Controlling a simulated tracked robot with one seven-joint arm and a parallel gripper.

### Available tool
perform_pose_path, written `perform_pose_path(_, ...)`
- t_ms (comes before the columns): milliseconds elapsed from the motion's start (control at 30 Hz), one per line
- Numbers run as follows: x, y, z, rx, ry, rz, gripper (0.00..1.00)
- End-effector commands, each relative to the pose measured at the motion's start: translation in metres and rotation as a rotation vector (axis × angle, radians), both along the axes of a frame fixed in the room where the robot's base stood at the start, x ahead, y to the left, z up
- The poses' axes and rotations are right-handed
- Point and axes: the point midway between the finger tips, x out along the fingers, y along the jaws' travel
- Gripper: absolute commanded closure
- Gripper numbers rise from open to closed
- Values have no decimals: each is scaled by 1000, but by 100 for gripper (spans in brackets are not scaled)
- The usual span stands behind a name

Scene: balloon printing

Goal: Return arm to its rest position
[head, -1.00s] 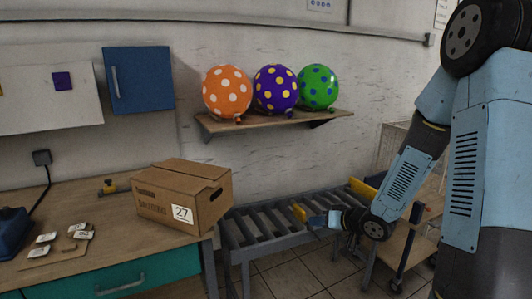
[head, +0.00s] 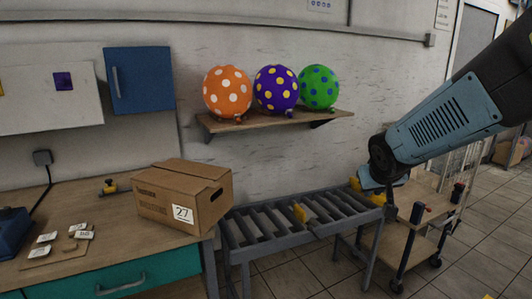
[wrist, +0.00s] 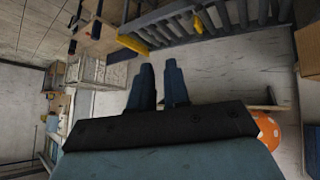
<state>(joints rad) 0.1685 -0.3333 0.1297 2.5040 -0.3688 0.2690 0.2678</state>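My arm (head: 440,120) reaches in from the right edge of the head view. Its lower end hangs over the right end of the roller conveyor, near a wooden cart. My gripper (wrist: 160,80) shows in the wrist view with its two dark fingers a little apart. Bare wall shows between them, and they hold nothing. In the head view the fingers are mostly hidden behind the wrist.
The roller conveyor (head: 283,223) runs along the wall, with the cart (head: 410,240) to its right. A cardboard box (head: 182,195) marked 27 stands on the workbench (head: 115,240). Orange, purple and green balloons rest on a wall shelf (head: 275,121). Floor at the right is open.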

Motion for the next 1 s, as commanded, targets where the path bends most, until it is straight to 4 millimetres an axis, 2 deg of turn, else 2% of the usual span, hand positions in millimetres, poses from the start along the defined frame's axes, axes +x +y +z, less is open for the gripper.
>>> perform_pose_path(100, -31, 2, 19, 8, 29, -27, 84)
perform_pose_path(300, -86, 10, 41, 57, 100, -41, 84)
perform_pose_path(500, -138, 23, 55, 127, 169, -13, 84)
perform_pose_path(600, -155, 29, 58, 154, 194, 5, 84)
perform_pose_path(733, -167, 32, 60, 174, 213, 19, 84)
perform_pose_path(1000, -169, 33, 60, 177, 217, 23, 84)
